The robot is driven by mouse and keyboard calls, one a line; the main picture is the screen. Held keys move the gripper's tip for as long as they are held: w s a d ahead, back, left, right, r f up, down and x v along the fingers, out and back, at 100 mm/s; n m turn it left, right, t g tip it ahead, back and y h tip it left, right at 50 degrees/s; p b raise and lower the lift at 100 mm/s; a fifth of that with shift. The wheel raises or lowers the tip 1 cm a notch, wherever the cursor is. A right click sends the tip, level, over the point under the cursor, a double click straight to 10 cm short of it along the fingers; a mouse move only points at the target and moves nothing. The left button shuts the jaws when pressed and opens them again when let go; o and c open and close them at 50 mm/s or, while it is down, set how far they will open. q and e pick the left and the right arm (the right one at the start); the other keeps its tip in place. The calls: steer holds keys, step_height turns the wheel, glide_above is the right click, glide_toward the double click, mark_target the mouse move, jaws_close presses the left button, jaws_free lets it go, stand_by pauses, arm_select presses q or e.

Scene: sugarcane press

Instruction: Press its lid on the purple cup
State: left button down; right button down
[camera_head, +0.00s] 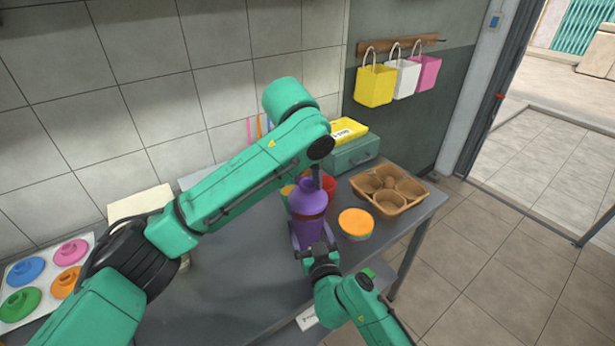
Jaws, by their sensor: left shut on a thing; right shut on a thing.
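The purple cup (308,235) stands upright near the table's right side, partly hidden by my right gripper. Its purple lid (308,197) sits on top of the cup; I cannot tell whether it is fully seated. My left gripper (316,180) comes down from above and is shut on the top of the lid, with its fingertips mostly hidden by the arm. My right gripper (315,245) is shut on the cup from the front, low on its side.
An orange-topped cup (356,222) stands close to the right. A red cup (328,185) is just behind. A brown cup carrier (391,190) sits at the right edge. A white tray (14,274) with several colored lids lies far left. The table's middle (235,275) is clear.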

steer(key=shift+f, duration=0.1)
stand_by(0.3)
arm_select(q)
steer(key=shift+f, duration=0.85)
steer(key=shift+f, duration=0.65)
steer(key=shift+c, duration=1.6)
jaws_free()
arm_select(e)
steer(key=shift+s, duration=0.1)
jaws_free()
arm_select(q)
steer(key=v, duration=1.2)
